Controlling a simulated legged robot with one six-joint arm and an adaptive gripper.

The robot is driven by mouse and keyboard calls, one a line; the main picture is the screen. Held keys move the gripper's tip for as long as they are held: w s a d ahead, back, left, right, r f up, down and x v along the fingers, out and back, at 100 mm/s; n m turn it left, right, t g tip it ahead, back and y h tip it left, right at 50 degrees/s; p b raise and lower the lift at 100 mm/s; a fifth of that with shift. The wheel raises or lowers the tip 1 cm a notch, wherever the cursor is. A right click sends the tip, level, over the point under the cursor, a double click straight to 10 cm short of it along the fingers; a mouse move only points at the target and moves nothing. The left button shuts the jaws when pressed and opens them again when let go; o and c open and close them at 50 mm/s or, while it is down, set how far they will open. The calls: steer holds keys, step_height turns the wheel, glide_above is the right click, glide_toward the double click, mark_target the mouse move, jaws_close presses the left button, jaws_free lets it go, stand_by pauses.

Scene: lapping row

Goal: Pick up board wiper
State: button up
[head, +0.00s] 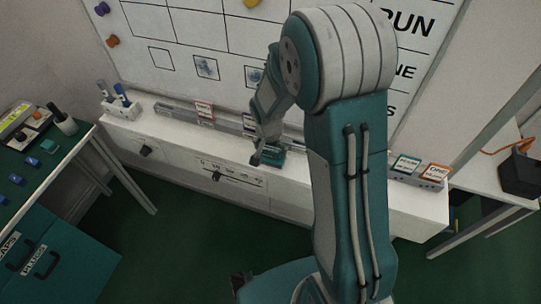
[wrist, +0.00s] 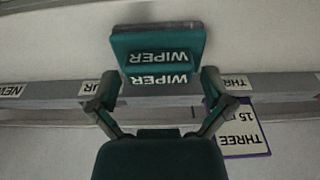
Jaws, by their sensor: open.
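In the head view the wiper (head: 297,158) rests on the white ledge below the whiteboard, partly hidden by my arm. In the wrist view the wiper (wrist: 157,42) is straight ahead, at top middle. My gripper (wrist: 157,76) is open, with one fingertip near each lower corner of the wiper. Whether the fingers touch it cannot be told. In the head view my gripper (head: 260,158) is small, at the wiper's left end.
A grey rail (wrist: 45,90) with label cards runs along the ledge; a purple-edged THREE card (wrist: 238,128) is right of the gripper. A marker holder (head: 120,104) stands at the ledge's left end. A green-topped table (head: 70,150) is at left. Green floor lies in front.

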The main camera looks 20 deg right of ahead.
steer(key=shift+d+f, duration=0.1)
steer(key=shift+f, duration=0.2)
steer(key=c, duration=0.9)
steer(key=shift+r, duration=0.1)
steer(key=shift+r, duration=0.25)
step_height(320, 180, up, 2)
steer(key=shift+w+r, duration=0.1)
steer(key=shift+r, duration=0.1)
steer(key=s+d+r, duration=0.1)
steer(key=s+r, duration=0.2)
steer(key=s, duration=0.1)
steer(key=s+d+r, duration=0.1)
steer(key=s+r, duration=0.2)
steer(key=s, duration=0.2)
steer(key=s+d+r, duration=0.2)
steer(key=s+r, duration=0.2)
steer(key=shift+s+d, duration=0.1)
steer(key=shift+s, duration=0.15)
